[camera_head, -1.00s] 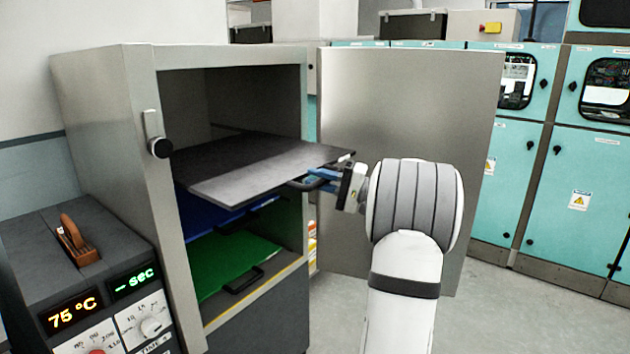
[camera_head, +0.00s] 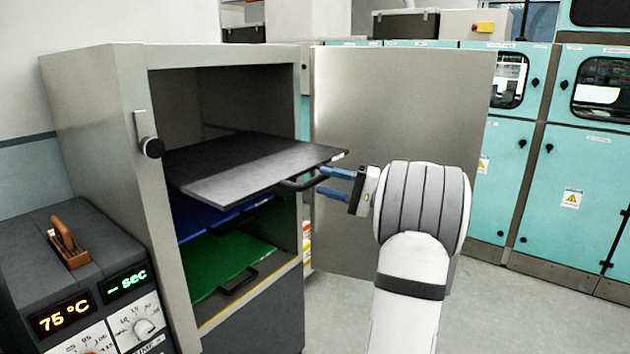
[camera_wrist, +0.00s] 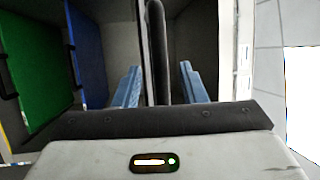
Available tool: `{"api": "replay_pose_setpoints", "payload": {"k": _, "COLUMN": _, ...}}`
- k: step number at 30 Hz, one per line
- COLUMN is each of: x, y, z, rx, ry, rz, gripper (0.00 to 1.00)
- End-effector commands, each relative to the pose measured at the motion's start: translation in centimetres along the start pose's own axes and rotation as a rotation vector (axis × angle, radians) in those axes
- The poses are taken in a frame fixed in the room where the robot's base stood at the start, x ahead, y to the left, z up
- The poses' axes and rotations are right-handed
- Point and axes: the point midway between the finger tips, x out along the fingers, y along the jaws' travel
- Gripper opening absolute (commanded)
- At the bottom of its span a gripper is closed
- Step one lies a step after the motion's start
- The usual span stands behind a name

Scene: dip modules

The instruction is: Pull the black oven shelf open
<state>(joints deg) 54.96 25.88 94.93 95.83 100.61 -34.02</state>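The black oven shelf (camera_head: 255,168) is slid out of the top level of the grey oven (camera_head: 130,75), its front edge well past the opening. Its dark bar handle (camera_head: 297,185) is on the front edge. My gripper (camera_head: 320,180) is just right of the handle, with its blue fingers spread apart. In the wrist view, the dark handle (camera_wrist: 156,45) stands between the two open fingers of my gripper (camera_wrist: 158,76), with a gap on each side. Nothing is gripped.
A blue shelf (camera_head: 195,222) and a green shelf (camera_head: 215,265) sit lower in the oven. The oven door (camera_head: 405,100) is open behind my arm. A control box (camera_head: 45,255) stands at the left, and teal cabinets (camera_head: 570,160) line the right. Bare floor shows between.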

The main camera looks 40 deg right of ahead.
Motion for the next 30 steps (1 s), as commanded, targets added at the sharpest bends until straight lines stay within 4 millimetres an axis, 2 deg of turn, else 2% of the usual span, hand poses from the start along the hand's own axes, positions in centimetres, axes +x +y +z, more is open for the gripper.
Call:
{"api": "replay_pose_setpoints", "payload": {"k": 3, "x": -1.9, "y": 0.1, "z": -0.1, "rx": 0.000, "ry": 0.002, "rz": 0.000, "gripper": 0.38}}
{"api": "replay_pose_setpoints", "payload": {"k": 8, "x": -3.2, "y": 0.1, "z": 0.0, "rx": 0.001, "ry": -0.001, "rz": 0.000, "gripper": 0.38}}
{"api": "replay_pose_setpoints", "payload": {"k": 30, "x": -3.4, "y": 0.0, "z": 0.0, "rx": 0.000, "ry": 0.000, "rz": 0.000, "gripper": 0.38}}
